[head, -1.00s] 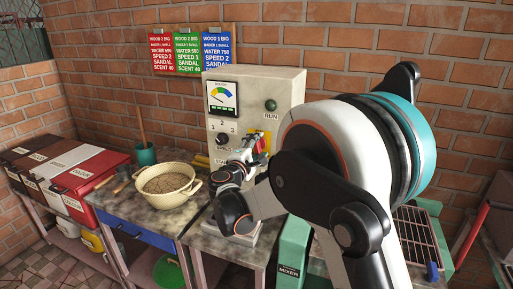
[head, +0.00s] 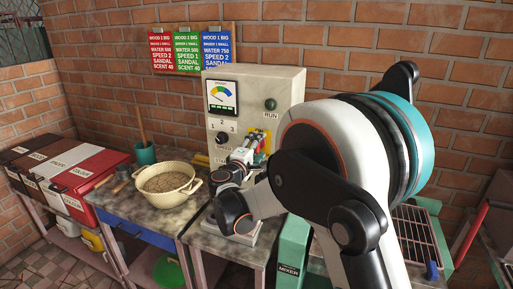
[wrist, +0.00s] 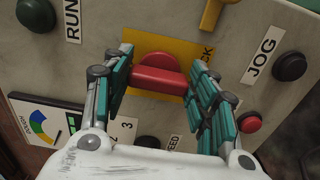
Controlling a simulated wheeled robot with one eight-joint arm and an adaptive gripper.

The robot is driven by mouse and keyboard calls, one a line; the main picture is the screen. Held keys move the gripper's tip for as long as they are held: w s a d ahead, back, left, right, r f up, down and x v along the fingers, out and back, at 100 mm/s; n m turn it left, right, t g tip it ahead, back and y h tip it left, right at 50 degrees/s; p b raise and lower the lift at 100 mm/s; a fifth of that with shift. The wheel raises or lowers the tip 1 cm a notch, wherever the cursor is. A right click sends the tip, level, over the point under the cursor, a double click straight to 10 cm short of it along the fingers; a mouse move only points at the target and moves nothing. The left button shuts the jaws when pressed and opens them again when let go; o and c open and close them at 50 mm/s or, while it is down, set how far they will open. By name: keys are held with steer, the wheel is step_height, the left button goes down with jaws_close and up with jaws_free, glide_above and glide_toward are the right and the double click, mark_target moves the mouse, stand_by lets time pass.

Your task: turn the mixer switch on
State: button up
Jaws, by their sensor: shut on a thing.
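The red rotary switch (wrist: 158,78) sits on a yellow plate (wrist: 150,52) on the grey control panel (head: 258,93). In the wrist view my gripper (wrist: 160,64) has its teal-padded fingers on both sides of the red switch, and it is shut on it. The switch's ridge lies roughly crosswise between the fingers. The plate's lettering is mostly hidden, so I cannot read the switch position. In the head view my gripper (head: 258,145) is at the panel's lower right, and my arm hides part of the panel. The green mixer (head: 290,250) stands below, partly behind my arm.
The RUN button (head: 270,104), JOG button (wrist: 289,66), small red button (wrist: 249,122) and gauge (head: 222,97) are near the fingers. A yellow lever (wrist: 213,12) is close by. A bowl of powder (head: 167,184) stands on the table to the left.

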steer(key=o, duration=1.1)
steer(key=shift+c, duration=0.2)
steer(key=shift+s, duration=0.1)
steer(key=v, duration=1.2)
